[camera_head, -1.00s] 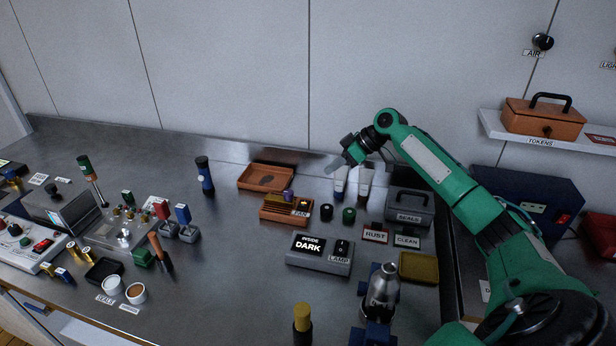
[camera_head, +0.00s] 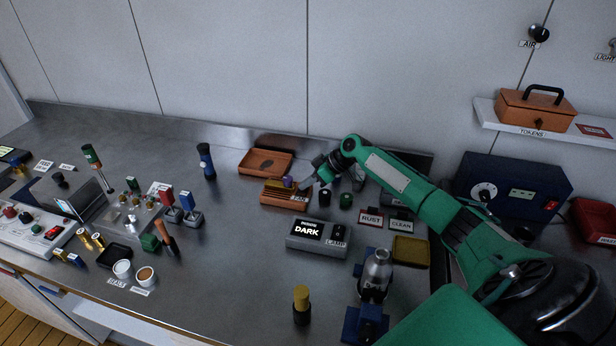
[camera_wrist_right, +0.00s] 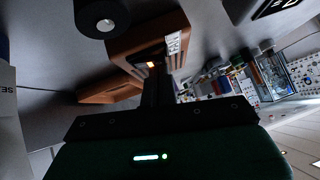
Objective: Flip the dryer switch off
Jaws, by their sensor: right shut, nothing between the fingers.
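The orange-brown slatted box (camera_head: 272,198) with a FAN label (camera_head: 299,198) stands in the middle of the bench. No label reading "dryer" is legible, so I cannot tell for certain that this is the dryer. In the right wrist view a small lit orange switch (camera_wrist_right: 152,65) shows on the box (camera_wrist_right: 135,45), just beyond my fingertips. My right gripper (camera_head: 308,184) is shut and empty, at the right end of the box; I cannot tell if it touches. Its dark fingers also show in the right wrist view (camera_wrist_right: 157,88). My left gripper is out of view.
An orange tray (camera_head: 266,163) lies behind the box. A dark round knob (camera_head: 346,200) stands to its right. A grey DARK/LAMP box (camera_head: 318,237) is in front. A blue unit (camera_head: 515,185) with a dial and red switch stands at right. Bare bench lies left.

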